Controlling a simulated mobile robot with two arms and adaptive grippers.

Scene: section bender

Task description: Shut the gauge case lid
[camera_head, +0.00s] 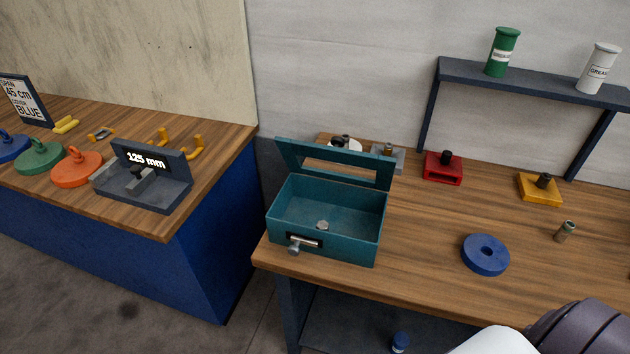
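The teal gauge case (327,223) stands at the left front corner of the right wooden bench. Its lid (333,165) is open, raised at the back edge, with a window opening through it. Neither of my grippers shows. A white and dark grey arm part of mine enters at the bottom right.
A blue disc (486,254), a small cylinder (565,231), a red block (443,169) and a yellow block (540,187) sit on the bench. Small items stand behind the lid. A shelf (530,83) holds two canisters. A gap separates the left bench (190,210).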

